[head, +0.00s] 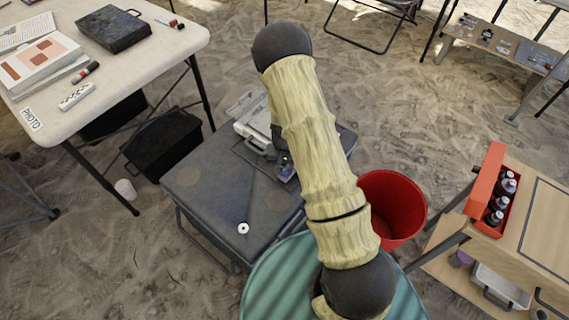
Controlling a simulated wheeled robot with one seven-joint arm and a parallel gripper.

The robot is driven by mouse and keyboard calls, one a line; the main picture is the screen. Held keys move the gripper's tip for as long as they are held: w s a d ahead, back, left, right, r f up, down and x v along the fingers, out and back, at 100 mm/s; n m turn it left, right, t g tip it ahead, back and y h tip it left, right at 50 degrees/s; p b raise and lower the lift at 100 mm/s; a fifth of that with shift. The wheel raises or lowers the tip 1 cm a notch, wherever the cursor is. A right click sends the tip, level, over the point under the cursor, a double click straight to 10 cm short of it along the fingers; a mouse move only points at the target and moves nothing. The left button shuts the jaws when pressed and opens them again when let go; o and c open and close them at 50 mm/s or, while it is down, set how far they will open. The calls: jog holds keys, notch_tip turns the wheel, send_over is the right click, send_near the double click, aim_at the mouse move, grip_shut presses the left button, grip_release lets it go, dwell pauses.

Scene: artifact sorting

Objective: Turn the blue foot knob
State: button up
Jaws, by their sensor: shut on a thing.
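A grey and white device (255,125) stands on the dark grey low table (205,185), partly hidden behind my arm. A small blue part, which looks like the blue foot knob (287,170), shows at its near right side, just left of my arm. My gripper (284,159) is at this blue part, pointing down, and looks shut on it. My arm hides most of the gripper and the right side of the device. How far the knob is turned cannot be told.
A small white ring (243,228) lies on the dark table's front part. A red bucket (397,207) stands right of my arm. A white table (130,50) is at left, with a black crate (165,143) beside it. A wooden bench with an orange bottle box (488,185) is at right.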

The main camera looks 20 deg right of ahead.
aim_at(285, 170)
jog(key=m+p, duration=0.1)
jog(key=m, duration=0.1)
jog(key=m+p, duration=0.1)
jog(key=m, duration=0.1)
jog(key=shift+r+m+p, duration=0.2)
jog(key=shift+m+p, duration=0.1)
jog(key=shift+f+m+p, duration=0.1)
jog(key=shift+m+p, duration=0.7)
jog(key=shift+m, duration=0.8)
jog(key=o, duration=1)
notch_tip(285, 170, up, 17)
jog(key=p, duration=0.3)
